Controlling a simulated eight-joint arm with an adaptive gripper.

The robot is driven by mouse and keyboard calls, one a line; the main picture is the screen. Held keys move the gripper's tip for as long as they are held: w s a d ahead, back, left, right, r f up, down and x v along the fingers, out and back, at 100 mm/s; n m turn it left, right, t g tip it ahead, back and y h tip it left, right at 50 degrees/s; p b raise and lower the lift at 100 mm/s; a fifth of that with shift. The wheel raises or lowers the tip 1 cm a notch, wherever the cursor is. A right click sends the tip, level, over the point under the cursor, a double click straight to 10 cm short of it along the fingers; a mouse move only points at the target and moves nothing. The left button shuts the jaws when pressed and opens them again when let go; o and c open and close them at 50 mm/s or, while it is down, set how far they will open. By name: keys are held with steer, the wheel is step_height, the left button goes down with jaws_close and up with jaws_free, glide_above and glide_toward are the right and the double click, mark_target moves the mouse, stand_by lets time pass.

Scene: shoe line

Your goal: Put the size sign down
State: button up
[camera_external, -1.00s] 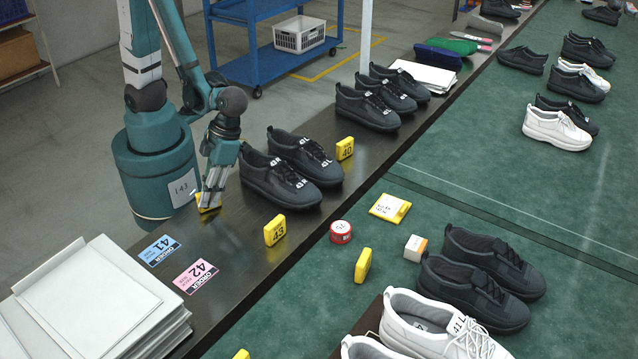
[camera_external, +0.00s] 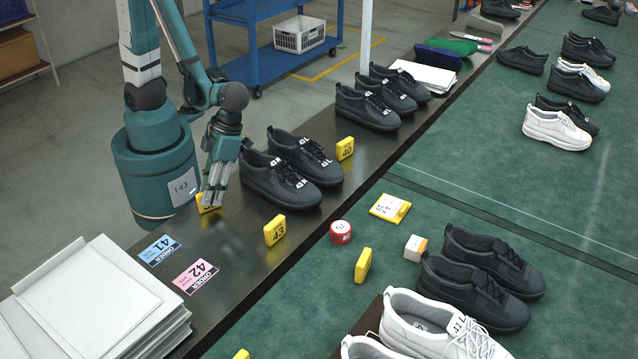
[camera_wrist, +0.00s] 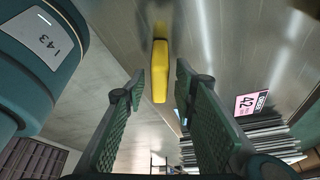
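A yellow size sign (camera_external: 205,204) stands on the dark bench beside my base, partly hidden by my fingers in the external view. The wrist view shows the yellow sign (camera_wrist: 160,68) edge-on, just beyond my fingertips, with a gap to each finger. My gripper (camera_external: 212,196) points down over the sign; in the wrist view my gripper (camera_wrist: 159,84) is open with nothing between the pads. The sign's number is hidden from both views.
A yellow 43 sign (camera_external: 275,230) and a yellow 40 sign (camera_external: 345,148) stand along the bench edge. Black shoes (camera_external: 290,170) are to the right. Blue (camera_external: 159,250) and pink (camera_external: 195,276) order cards lie in front, near a white stack (camera_external: 95,300).

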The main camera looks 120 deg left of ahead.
steer(key=p+v, duration=0.3)
steer(key=v, duration=0.7)
steer(key=shift+a+r, duration=0.2)
steer(key=shift+r, duration=0.1)
stand_by(0.4)
steer(key=w+a+r+n+t+y, duration=0.1)
steer(key=r+n+t, duration=0.3)
steer(key=r+n, duration=0.4)
steer(key=w+a+r+n+t+y, duration=0.2)
steer(key=r+n+t, duration=0.3)
steer(key=r+n, duration=0.4)
steer(key=a+n+y, duration=0.1)
steer(key=n, duration=0.4)
steer(key=shift+a+r+n, duration=0.25)
steer(key=shift+a+n, duration=0.05)
steer(key=shift+a, duration=0.1)
steer(key=shift+o, duration=0.3)
steer(key=shift+w, duration=0.1)
